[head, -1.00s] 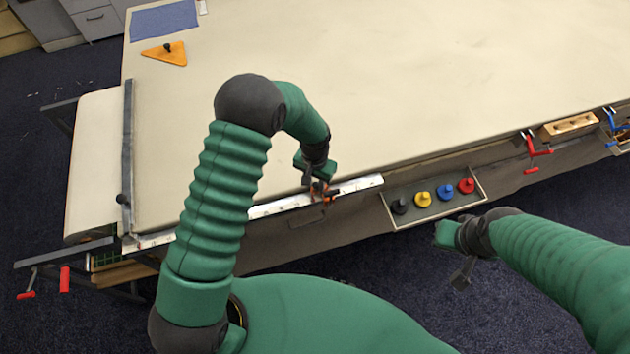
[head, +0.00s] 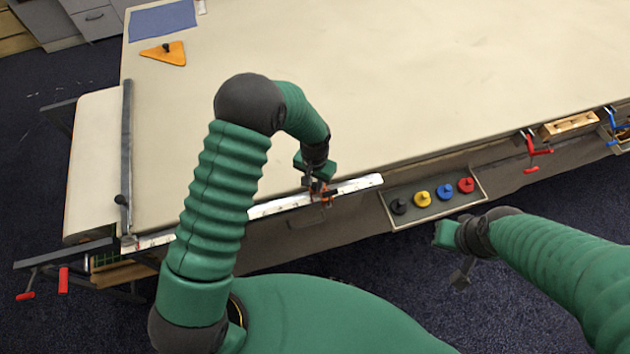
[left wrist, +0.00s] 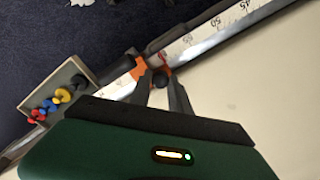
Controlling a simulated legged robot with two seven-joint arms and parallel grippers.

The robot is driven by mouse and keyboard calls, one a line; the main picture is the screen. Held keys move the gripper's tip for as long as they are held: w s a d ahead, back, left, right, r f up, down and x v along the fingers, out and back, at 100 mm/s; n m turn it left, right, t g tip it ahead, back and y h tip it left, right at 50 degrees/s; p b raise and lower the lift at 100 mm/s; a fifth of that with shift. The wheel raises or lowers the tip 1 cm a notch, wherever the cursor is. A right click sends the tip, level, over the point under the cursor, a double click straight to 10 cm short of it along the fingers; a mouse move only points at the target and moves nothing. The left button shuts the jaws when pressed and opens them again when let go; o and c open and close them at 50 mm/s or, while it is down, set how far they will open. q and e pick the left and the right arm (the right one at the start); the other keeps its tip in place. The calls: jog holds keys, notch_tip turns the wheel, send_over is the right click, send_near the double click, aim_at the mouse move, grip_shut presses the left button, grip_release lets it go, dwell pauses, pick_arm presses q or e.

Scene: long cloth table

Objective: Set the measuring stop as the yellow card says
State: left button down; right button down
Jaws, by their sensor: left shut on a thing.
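The measuring stop is a small orange piece on the white ruler (head: 275,207) along the table's near edge. The stop (left wrist: 137,68) shows best in the left wrist view, with a black knob (left wrist: 160,80). My left gripper (head: 318,189) is over it, and its fingers are shut on the knob. In the left wrist view the ruler (left wrist: 205,30) carries printed numbers, with 45 and 50 near the top; the mark at the stop is hard to read. My right gripper (head: 461,275) hangs off the table, apart from everything; its finger gap is unclear. I see no yellow card.
A grey tray (head: 432,214) of coloured knobbed pieces hangs at the near edge, right of the stop. An orange triangle (head: 163,54) and a blue sheet (head: 163,20) lie far left. Red clamp (head: 535,150) and wooden block (head: 570,125) are at right. The tabletop middle is clear.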

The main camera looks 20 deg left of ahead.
pick_arm(q)
jog(key=shift+w+a+r, duration=0.1)
jog(key=shift+w+r, duration=0.15)
dwell(0.4)
jog(key=s+a, duration=0.1)
jog(key=a, duration=0.1)
jog(key=s+a+p, duration=0.1)
jog(key=s+a, duration=0.1)
jog(key=a, duration=0.1)
jog(key=s+a, duration=0.2)
jog(key=a, duration=0.1)
jog(key=shift+s, duration=0.15)
jog(key=shift+s+a, duration=0.15)
jog(key=shift+a, duration=0.2)
jog(key=shift+d, duration=0.1)
jog(key=c, duration=1.5)
grip_release()
jog(key=shift+d, duration=0.1)
jog(key=shift+s+d, duration=0.1)
